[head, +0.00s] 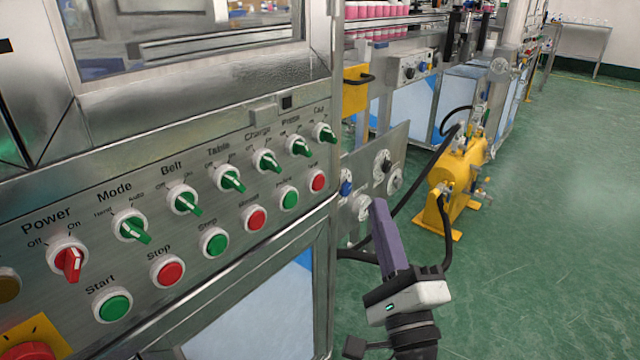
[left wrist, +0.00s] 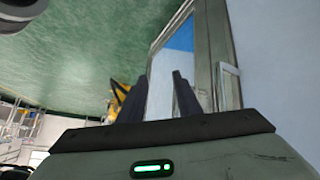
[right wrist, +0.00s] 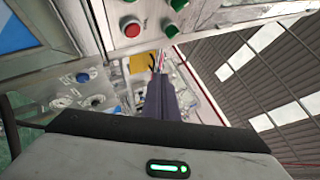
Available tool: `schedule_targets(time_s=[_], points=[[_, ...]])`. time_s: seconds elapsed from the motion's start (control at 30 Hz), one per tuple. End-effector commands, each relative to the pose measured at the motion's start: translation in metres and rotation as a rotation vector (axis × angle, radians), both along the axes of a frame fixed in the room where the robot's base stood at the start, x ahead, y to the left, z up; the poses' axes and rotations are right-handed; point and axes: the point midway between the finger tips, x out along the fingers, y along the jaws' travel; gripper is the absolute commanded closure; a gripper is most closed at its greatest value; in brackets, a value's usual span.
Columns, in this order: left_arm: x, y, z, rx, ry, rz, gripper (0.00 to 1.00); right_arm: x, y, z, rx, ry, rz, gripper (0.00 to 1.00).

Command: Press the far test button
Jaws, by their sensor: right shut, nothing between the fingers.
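The far red button (head: 318,181) sits at the right end of the lower row on the steel control panel (head: 240,125); its label is too small to read surely. My right gripper (head: 378,204) is shut and empty, pointing up, to the right of the panel's edge and apart from the red button. In the right wrist view, a red button (right wrist: 132,29) shows above and left of the shut fingers (right wrist: 160,78). My left gripper (left wrist: 157,84) is outside the head view; its own wrist view shows two spread, empty fingers.
A green button (head: 289,198) and a red button (head: 255,219) neighbour the far button. Green selector switches, such as the end one (head: 325,133), line the row above. A yellow machine (head: 452,180) with hoses stands on the green floor (head: 545,230), mostly clear at right.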

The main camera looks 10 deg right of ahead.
Motion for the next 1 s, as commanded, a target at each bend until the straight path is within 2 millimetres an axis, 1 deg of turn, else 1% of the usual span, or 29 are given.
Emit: schedule_targets(time_s=[0.17, 0.4, 0.6, 0.8, 1.0], points=[[0.000, 0.000, -0.002, 0.001, 0.003, -0.004, 0.69, 0.016, 0.013, 0.001, 0.002, -0.003, 0.002, 1.00], [0.000, -0.003, -0.006, 0.000, 0.014, -0.016, 0.69, 0.043, 0.034, 0.000, 0.001, -0.002, 0.002, 1.00], [-0.002, -0.005, -0.007, 0.002, 0.025, -0.025, 0.69, 0.059, 0.047, 0.000, 0.000, -0.001, 0.001, 1.00], [0.000, -0.005, -0.005, 0.004, 0.022, -0.028, 0.69, 0.066, 0.052, 0.000, -0.002, -0.001, 0.001, 1.00], [0.002, -0.005, -0.004, 0.006, 0.018, -0.029, 0.69, 0.066, 0.052, 0.000, -0.002, -0.001, 0.001, 1.00]])
